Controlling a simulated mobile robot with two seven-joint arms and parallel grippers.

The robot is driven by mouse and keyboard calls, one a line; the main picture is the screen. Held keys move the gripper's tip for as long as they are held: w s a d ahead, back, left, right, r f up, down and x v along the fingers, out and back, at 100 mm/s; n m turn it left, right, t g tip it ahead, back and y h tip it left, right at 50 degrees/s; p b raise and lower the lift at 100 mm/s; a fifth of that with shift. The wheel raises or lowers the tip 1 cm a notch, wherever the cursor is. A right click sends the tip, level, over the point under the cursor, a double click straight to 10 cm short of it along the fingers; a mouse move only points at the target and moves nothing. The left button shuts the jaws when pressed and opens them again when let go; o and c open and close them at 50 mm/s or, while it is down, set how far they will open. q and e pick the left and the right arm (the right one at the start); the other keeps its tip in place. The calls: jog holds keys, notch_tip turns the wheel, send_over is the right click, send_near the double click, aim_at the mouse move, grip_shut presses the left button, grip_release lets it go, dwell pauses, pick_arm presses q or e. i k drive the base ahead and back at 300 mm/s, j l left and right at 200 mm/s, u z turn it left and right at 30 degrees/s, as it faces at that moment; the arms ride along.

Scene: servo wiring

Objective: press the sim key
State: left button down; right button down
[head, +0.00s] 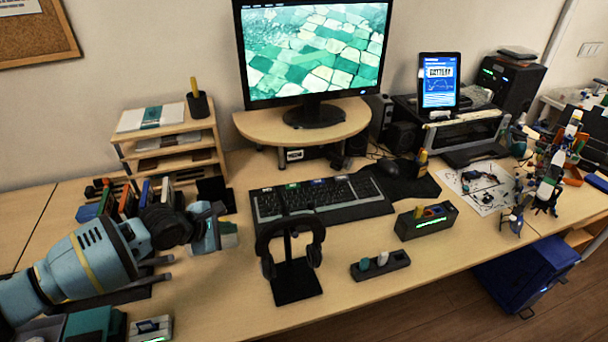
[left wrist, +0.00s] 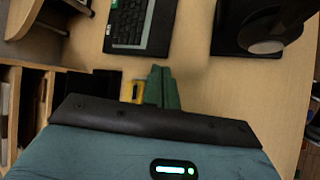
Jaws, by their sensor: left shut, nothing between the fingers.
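The black keyboard (head: 320,197) lies on the table below the monitor, with a few coloured patches along its back row. Its labels are too small to read, so I cannot tell which key is the sim key. Part of the keyboard also shows at the top of the left wrist view (left wrist: 133,22). My left gripper (head: 220,222) is left of the keyboard and on the near side of it, apart from it. Its green fingers (left wrist: 162,87) are shut together with nothing between them, over the wooden table. My right gripper is not in view.
A headphone stand (head: 295,280) stands right of my left gripper. A small yellow item (left wrist: 134,91) appears beside the fingers. A wooden shelf (head: 170,135) is behind my left arm. A black pen box (head: 427,222) and a small black holder (head: 380,266) stand right; table between them is clear.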

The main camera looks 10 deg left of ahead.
aim_at(291, 186)
jog(key=i+l, duration=0.25)
jog(key=i, duration=0.25)
jog(key=i+l, duration=0.3)
jog(key=i, duration=0.2)
